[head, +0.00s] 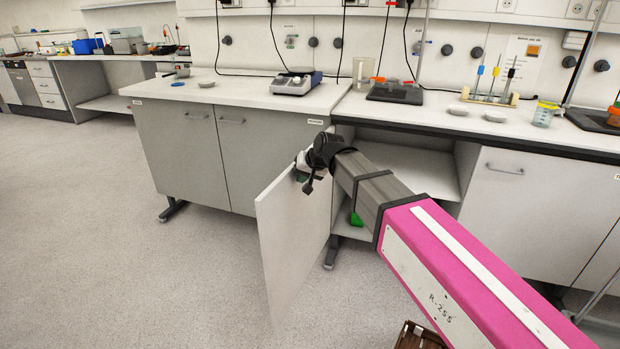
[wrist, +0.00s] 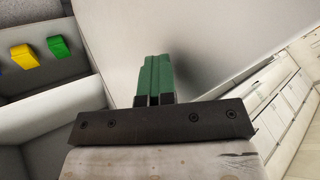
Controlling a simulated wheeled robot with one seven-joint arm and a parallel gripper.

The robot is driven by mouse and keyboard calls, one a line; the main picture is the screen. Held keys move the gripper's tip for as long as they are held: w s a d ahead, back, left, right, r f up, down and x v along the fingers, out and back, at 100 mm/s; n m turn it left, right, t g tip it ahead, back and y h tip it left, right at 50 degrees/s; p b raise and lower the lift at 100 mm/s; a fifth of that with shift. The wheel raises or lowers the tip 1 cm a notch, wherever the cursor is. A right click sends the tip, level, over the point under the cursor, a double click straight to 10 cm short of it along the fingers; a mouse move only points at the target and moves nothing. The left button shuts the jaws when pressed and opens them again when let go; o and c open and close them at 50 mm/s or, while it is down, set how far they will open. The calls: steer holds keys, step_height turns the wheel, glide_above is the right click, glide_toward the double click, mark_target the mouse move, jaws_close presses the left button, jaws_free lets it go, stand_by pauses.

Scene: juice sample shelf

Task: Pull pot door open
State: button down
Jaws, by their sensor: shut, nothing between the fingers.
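The pot door (head: 290,245) is a pale grey panel that stands swung well out from the open cabinet. My gripper (head: 301,177) is at the upper part of this door, in front of its visible face. In the wrist view, my green fingers (wrist: 155,75) are closed together with nothing between them. The pale door panel (wrist: 205,30) lies beyond and beside them in that view. I cannot tell whether the fingers touch it. The door's handle is not visible.
The open cabinet has an inner shelf (head: 405,170) and a green item (head: 356,219) low inside. In the wrist view, yellow (wrist: 22,56) and green (wrist: 58,46) items show at the left. Closed grey doors (head: 180,150) are left. The floor (head: 130,270) is clear at left.

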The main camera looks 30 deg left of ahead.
steer(key=shift+s+a, duration=0.2)
steer(key=shift+a, duration=0.3)
steer(key=s+d+r, duration=0.2)
steer(key=d+r, duration=0.6)
steer(key=d, duration=0.2)
steer(key=w+d+f+m+h, duration=0.1)
steer(key=w+d+f, duration=0.45)
steer(key=d, duration=0.45)
steer(key=w+d+f+m+t+h, duration=0.1)
steer(key=w+d+f+m+h, duration=0.1)
steer(key=w+d+f, duration=0.6)
steer(key=w+d+f+m+h, duration=0.15)
steer(key=d+f, duration=0.25)
steer(key=d, duration=0.7)
steer(key=s+d+f+m+h, duration=0.1)
steer(key=d+f, duration=0.3)
steer(key=d, duration=0.6)
steer(key=s+d+f+m+g+h, duration=0.1)
steer(key=d+f, duration=0.4)
steer(key=d, duration=0.5)
steer(key=s+d+f+m+g+h, duration=0.1)
steer(key=d+f, duration=0.3)
steer(key=d, duration=0.6)
steer(key=shift+s+d+f, duration=0.15)
steer(key=shift+s+d, duration=0.1)
